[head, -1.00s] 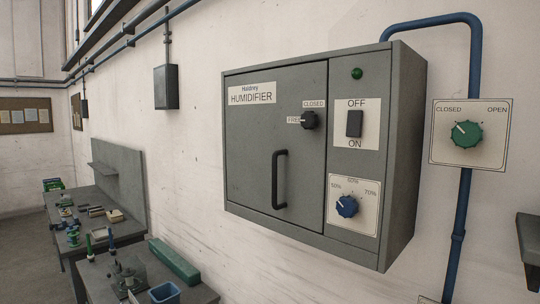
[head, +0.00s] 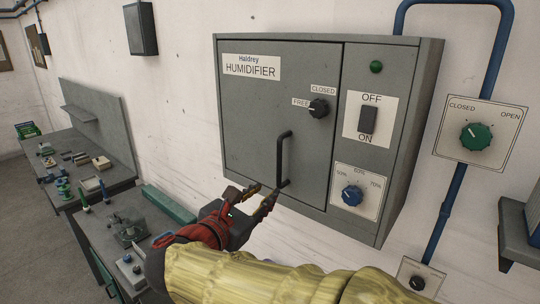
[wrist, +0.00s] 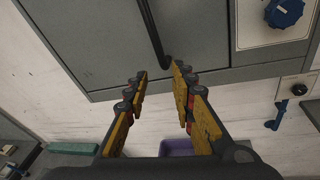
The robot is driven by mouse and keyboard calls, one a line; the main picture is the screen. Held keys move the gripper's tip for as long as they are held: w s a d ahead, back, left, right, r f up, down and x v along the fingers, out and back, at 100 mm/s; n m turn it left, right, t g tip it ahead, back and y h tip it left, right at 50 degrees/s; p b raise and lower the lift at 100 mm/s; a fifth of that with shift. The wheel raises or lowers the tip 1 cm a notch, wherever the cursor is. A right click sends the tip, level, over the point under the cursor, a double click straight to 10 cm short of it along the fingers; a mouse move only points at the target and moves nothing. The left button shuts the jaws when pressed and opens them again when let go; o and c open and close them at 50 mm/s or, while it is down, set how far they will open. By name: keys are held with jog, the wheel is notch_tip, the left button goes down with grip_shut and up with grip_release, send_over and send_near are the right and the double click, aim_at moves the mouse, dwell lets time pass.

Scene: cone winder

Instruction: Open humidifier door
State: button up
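The grey humidifier door (head: 260,115) is shut, flush in its wall cabinet. Its black vertical bar handle (head: 281,160) is near the door's right edge; it also shows at the top of the wrist view (wrist: 153,32). A black latch knob (head: 318,108) sits above the handle, its mark on the left side towards the FREE label. My gripper (head: 261,191) is open and empty, just below the handle's lower end. In the wrist view, the handle's lower end lies just beyond the gap between my fingertips (wrist: 160,74); I cannot tell the exact depth.
Right of the door are a black power switch (head: 368,120), a green lamp (head: 376,67) and a blue humidity knob (head: 352,195). A green valve knob (head: 476,136) is on a wall plate. A workbench (head: 90,215) with small items stands lower left.

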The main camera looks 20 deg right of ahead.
jog(key=n+t+h, duration=0.1)
jog(key=n, duration=0.1)
send_near(278, 163)
jog(key=x, duration=0.3)
jog(key=shift+n, duration=0.4)
jog(key=shift+p+x, duration=0.45)
jog(key=shift+x, duration=3.35)
jog(key=shift+c, duration=1.2)
jog(key=c, duration=0.4)
grip_shut()
